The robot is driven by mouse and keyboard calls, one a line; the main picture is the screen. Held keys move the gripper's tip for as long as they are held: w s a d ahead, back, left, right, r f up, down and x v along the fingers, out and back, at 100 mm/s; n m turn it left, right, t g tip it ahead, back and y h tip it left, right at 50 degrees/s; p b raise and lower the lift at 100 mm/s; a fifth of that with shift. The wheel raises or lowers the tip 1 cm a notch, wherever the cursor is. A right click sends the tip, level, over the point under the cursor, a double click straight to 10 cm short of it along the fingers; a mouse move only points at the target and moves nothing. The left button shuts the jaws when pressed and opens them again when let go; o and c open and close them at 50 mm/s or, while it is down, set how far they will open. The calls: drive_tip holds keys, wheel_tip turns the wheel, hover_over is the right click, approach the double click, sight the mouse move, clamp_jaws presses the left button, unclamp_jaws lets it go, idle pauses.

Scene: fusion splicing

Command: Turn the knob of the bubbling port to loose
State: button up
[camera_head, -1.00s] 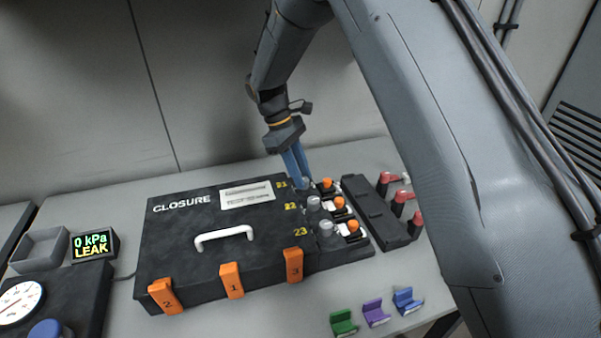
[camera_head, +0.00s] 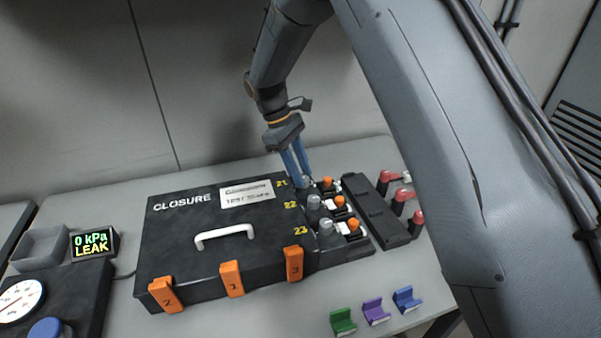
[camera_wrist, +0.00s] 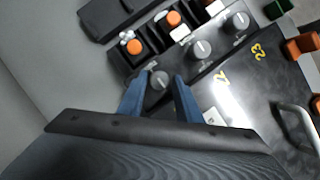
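A black box marked CLOSURE (camera_head: 180,240) has three grey knobs in a row on its right side, by yellow numbers 21, 22 and 23. The knob by 22 (camera_head: 313,203) and the knob by 23 (camera_head: 326,227) stand free.
Orange-capped fittings (camera_head: 340,202) sit right beside the knobs. A black block (camera_head: 375,208) and red-handled parts (camera_head: 398,207) are farther right. A display (camera_head: 93,243) reads 0 kPa LEAK. Orange latches (camera_head: 231,279) line the box front. Coloured clips (camera_head: 376,311) lie on clear table in front.

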drive_tip(key=b+v, duration=0.1)
drive_tip(key=v, duration=0.6)
drive_tip(key=shift+r+b, duration=0.2)
drive_tip(key=shift+b, duration=0.2)
